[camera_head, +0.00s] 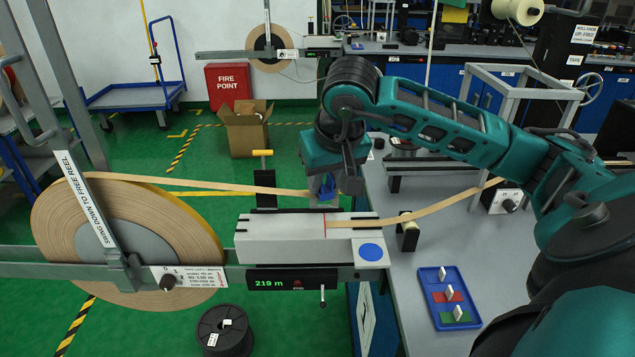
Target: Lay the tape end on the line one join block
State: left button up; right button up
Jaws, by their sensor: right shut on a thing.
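A large reel of tan tape (185,215) stands on edge at the left. Its tape strip (215,184) runs right to my right gripper (325,192), which is shut on the tape end just above and behind the join block. The tape's very tip is hidden by the gripper. The white join block (275,245) has a thin red line (325,222) across its top and dark slots near its ends. A second tape strip (445,207) comes from the right and lies on the block's right part, close to the red line. My left gripper is not in view.
A blue tray (427,298) with small pieces on coloured patches sits on the grey bench (395,340). A yellow-topped clamp-like part (263,175) stands behind the block. A black spool (223,335) is on the floor.

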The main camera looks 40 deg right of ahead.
aim_at(328, 196)
jog(key=shift+s+f+b, duration=0.15)
jog(key=shift+f+b, duration=0.4)
jog(key=shift+f, duration=0.2)
notch_tip(328, 196, down, 3)
jog(key=shift+r+b, duration=0.1)
jog(key=shift+b, duration=0.95)
jog(key=shift+f+b, duration=0.4)
jog(key=shift+f, duration=0.15)
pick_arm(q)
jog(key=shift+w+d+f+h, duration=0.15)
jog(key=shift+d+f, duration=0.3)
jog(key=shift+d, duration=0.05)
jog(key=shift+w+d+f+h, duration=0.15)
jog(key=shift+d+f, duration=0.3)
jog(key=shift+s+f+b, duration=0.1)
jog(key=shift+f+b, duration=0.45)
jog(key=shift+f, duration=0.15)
pick_arm(e)
jog(key=shift+f, duration=0.55)
jog(key=o, duration=1.1)
